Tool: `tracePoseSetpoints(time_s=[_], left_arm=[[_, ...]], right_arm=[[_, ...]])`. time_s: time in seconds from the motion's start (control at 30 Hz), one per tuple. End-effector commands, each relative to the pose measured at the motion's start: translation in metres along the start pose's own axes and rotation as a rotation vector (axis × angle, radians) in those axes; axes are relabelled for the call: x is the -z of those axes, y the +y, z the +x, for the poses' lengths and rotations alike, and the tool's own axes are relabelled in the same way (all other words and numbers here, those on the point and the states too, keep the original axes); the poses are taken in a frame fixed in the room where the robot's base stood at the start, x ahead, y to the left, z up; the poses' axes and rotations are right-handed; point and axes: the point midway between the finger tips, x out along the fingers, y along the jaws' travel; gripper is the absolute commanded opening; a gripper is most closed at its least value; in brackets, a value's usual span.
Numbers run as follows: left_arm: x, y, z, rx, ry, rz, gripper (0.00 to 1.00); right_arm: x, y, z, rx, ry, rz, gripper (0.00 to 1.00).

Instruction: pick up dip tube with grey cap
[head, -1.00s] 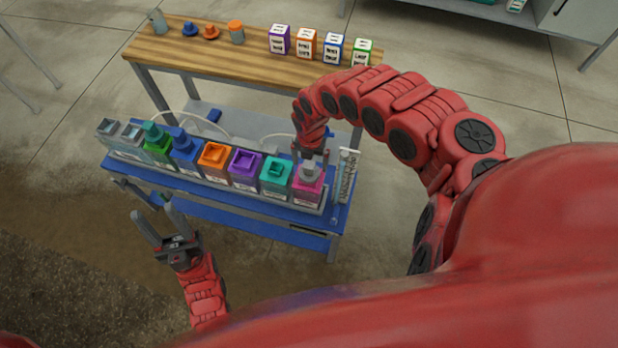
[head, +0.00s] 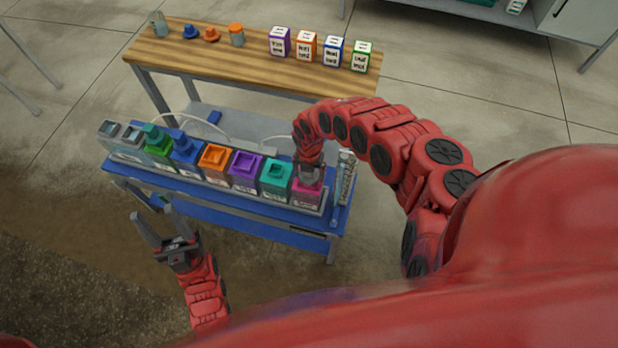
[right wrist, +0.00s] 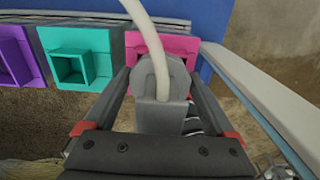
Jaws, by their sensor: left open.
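The dip tube's grey cap (right wrist: 160,85) sits at the top of the pink tank (head: 307,191), at the right end of the tank row. A pale hose leads up from the cap in the right wrist view. My right gripper (head: 309,175) is down at the cap, with one finger on each side of it. The fingers (right wrist: 159,80) are very near the cap, and I cannot tell whether they touch it. The tube below the cap is hidden. My left gripper (head: 152,224) is open and empty, in front of the blue bench (head: 225,205).
A teal tank (head: 276,180) stands just left of the pink one, with purple, orange, blue and green tanks further left. A clear upright cylinder (head: 344,175) stands close on the right. A wooden table (head: 250,68) behind holds caps and labelled boxes.

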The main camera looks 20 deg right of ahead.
Motion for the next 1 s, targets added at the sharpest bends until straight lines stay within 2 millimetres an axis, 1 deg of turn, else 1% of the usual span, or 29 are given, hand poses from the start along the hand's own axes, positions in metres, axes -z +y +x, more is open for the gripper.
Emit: tracePoseSetpoints(time_s=[0.03,0.33,0.57,0.73,0.87,1.0], left_arm=[[0.0,0.0,0.0,0.0,0.0,0.0,0.5],[0.0,0.0,0.0,0.0,0.0,0.0,0.5],[0.0,0.0,0.0,0.0,0.0,0.0,0.5],[0.001,0.0,0.005,0.0,0.0,0.0,0.5],[0.003,-0.001,0.014,0.0,0.0,0.0,0.5],[0.005,-0.002,0.032,0.0,0.0,0.0,0.5]], right_arm=[[0.0,0.0,0.0,0.0,0.0,0.0,0.78],[0.0,0.0,0.0,0.0,0.0,0.001,0.24],[0.0,0.0,-0.001,-0.001,0.0,0.001,0.24],[0.0,0.0,-0.006,-0.001,0.0,0.001,0.24],[0.0,0.0,-0.018,-0.001,0.0,0.001,0.24],[0.0,0.0,-0.039,-0.001,0.0,0.001,0.24]])
